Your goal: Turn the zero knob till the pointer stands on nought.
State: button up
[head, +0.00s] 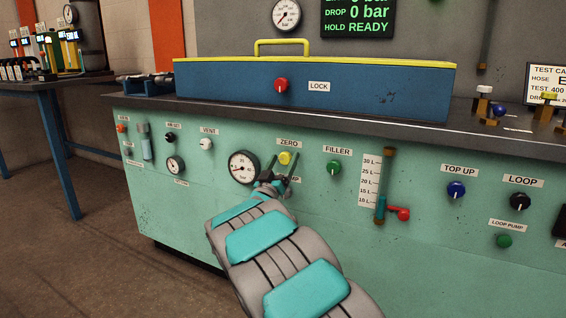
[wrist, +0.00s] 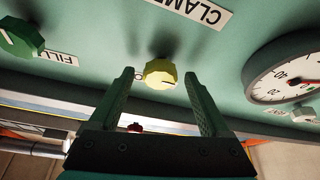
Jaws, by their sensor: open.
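The yellow zero knob (head: 285,158) sits on the green panel under the ZERO label (head: 288,142). In the wrist view the knob (wrist: 160,73) shows faceted sides and a dark line on its face. My gripper (head: 283,166) is open, its fingers pointing at the panel. In the wrist view one finger of my gripper (wrist: 158,84) is on each side of the knob, with gaps; I see no contact. The clamp gauge (head: 243,167) is left of the knob. In the wrist view the gauge (wrist: 284,78) is upside down and cut off, with a red pointer; its exact reading is unclear.
The green filler knob (head: 334,167) is right of the zero knob. A sight tube (head: 385,185) with a red lever (head: 402,214) stands further right. The blue guard (head: 380,90) with a red LOCK knob (head: 281,85) is above. A CLAMP label (wrist: 188,10) is near my fingers.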

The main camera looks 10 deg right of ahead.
jog(key=shift+c, duration=0.4)
grip_shut()
jog(key=shift+f+m, duration=0.1)
jog(key=shift+m, duration=0.4)
jog(key=shift+f+m+g+h, duration=0.15)
jog(key=shift+m+g+h, duration=0.35)
jog(key=shift+m, duration=0.4)
jog(key=m+g+h, duration=0.1)
jog(key=m, duration=0.2)
jog(key=m+h+b, duration=0.1)
jog(key=m, duration=0.1)
jog(key=shift+a+m+g+h, duration=0.1)
jog(key=shift+m+g+h, duration=0.2)
jog(key=shift+m+g, duration=0.1)
jog(key=shift+m+g+h+b, duration=0.55)
jog(key=shift+m+g, duration=0.35)
jog(key=shift+m, duration=1.3)
jog(key=shift+r, duration=0.2)
